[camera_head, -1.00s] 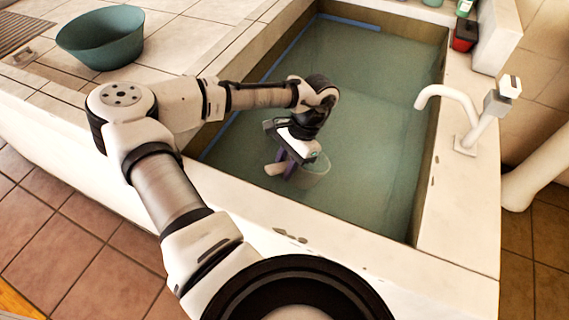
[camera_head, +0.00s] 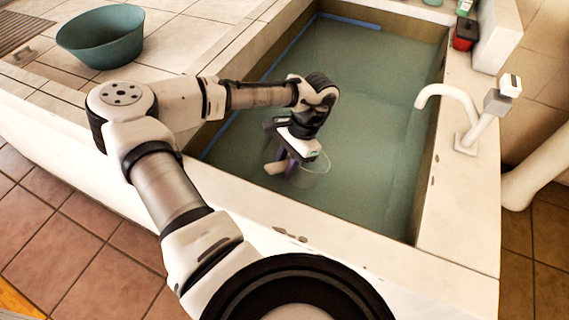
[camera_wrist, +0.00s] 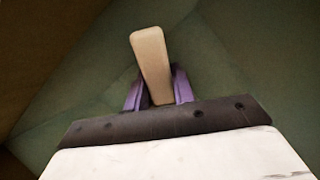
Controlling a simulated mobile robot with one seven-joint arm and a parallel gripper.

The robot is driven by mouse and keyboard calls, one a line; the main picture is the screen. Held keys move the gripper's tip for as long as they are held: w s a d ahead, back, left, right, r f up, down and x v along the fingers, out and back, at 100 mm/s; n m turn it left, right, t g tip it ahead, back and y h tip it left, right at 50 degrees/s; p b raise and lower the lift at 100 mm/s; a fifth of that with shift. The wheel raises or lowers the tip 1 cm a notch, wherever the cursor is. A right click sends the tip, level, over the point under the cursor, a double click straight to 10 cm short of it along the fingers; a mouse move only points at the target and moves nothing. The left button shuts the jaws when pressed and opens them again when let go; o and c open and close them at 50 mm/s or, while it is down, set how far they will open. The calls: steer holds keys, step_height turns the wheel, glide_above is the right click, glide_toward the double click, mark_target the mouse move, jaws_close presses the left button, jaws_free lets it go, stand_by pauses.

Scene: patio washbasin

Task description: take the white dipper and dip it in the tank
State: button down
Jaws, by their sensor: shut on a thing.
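The tank (camera_head: 428,150) is a large basin with pale rims, holding greenish water. My gripper (camera_head: 287,167) is over the near part of the tank, pointing down. Its purple fingers are shut on the handle of the white dipper (camera_head: 316,172). In the wrist view, the dipper's pale handle (camera_wrist: 152,62) stands out between the purple fingers (camera_wrist: 158,92). In the head view, the dipper's cup looks faint and greenish below the gripper, with its rim still visible, and it seems to be at or in the water. The cup is hidden in the wrist view.
A white tap (camera_head: 450,98) stands on the right rim. A teal bowl (camera_head: 100,40) sits on the tiled counter at the upper left. A red and black container (camera_head: 465,34) stands at the far right corner. The tank walls surround my gripper.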

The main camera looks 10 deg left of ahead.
steer(key=shift+r+t+h+p, duration=0.55)
steer(key=shift+r+p, duration=0.35)
steer(key=shift+p, duration=0.2)
steer(key=shift+r+t+h+p, duration=0.65)
steer(key=shift+r, duration=0.05)
steer(key=shift+r+p, duration=2.4)
steer(key=shift+r, duration=0.05)
steer(key=shift+r, duration=0.1)
step_height(320, 180, up, 20)
steer(key=t+h+p, duration=0.1)
steer(key=p, duration=1.6)
steer(key=shift+r, duration=0.25)
